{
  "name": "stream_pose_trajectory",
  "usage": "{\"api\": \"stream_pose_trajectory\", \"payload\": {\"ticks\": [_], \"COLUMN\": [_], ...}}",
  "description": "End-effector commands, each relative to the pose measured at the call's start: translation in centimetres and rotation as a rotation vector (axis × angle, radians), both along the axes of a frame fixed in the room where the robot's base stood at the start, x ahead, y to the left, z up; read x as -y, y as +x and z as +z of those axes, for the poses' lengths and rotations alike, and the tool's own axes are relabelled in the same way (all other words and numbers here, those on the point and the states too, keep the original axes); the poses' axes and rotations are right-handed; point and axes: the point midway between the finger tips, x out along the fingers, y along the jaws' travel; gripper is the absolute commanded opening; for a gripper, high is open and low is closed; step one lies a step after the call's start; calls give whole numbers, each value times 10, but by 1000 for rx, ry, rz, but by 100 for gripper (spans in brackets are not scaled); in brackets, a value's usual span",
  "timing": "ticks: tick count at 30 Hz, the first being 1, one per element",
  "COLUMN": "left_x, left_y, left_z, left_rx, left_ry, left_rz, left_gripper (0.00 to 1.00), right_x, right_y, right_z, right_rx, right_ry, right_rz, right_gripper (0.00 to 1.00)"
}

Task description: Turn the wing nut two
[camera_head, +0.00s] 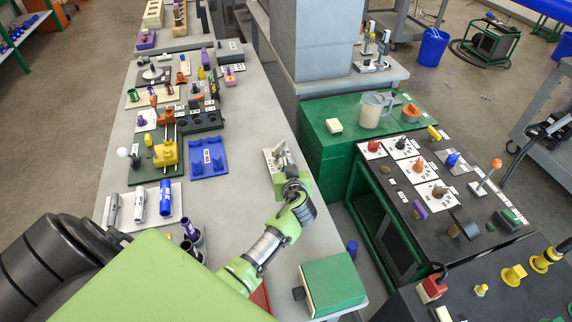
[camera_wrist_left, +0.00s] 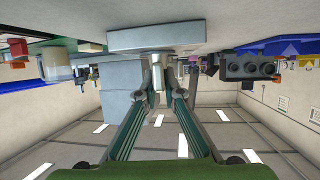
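My left gripper (camera_head: 282,160) is at the right edge of the grey table, over a small pale plate (camera_head: 268,154). In the left wrist view its two long fingers (camera_wrist_left: 160,76) point at the underside-up scene and stand either side of a silver upright piece (camera_wrist_left: 158,73). This piece rises from a grey plate (camera_wrist_left: 125,40). Whether the fingers touch it cannot be told. The wing nut itself cannot be made out clearly; the gripper hides part of that spot in the head view. My right gripper is not in view.
On the grey table (camera_head: 245,120), a blue tray (camera_head: 209,172) and a yellow fixture (camera_head: 165,153) stand left of the gripper. A green box (camera_head: 335,283) lies near the front right corner. A green cabinet (camera_head: 319,162) and black panel stand to the right.

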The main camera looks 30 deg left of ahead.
Motion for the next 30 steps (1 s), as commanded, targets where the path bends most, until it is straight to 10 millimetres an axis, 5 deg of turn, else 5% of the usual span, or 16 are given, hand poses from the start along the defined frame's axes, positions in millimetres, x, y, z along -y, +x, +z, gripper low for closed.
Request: {"api": "stream_pose_trajectory", "payload": {"ticks": [14,30], "left_x": [0,-3], "left_y": [-1,-1], "left_z": [1,5], "left_rx": [-1,-3], "left_ry": [1,7], "left_rz": [-81,-492], "left_gripper": [0,0], "right_x": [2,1], "right_y": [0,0], "right_z": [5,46], "right_rx": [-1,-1], "right_ry": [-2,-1], "right_rz": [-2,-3], "right_gripper": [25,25]}}
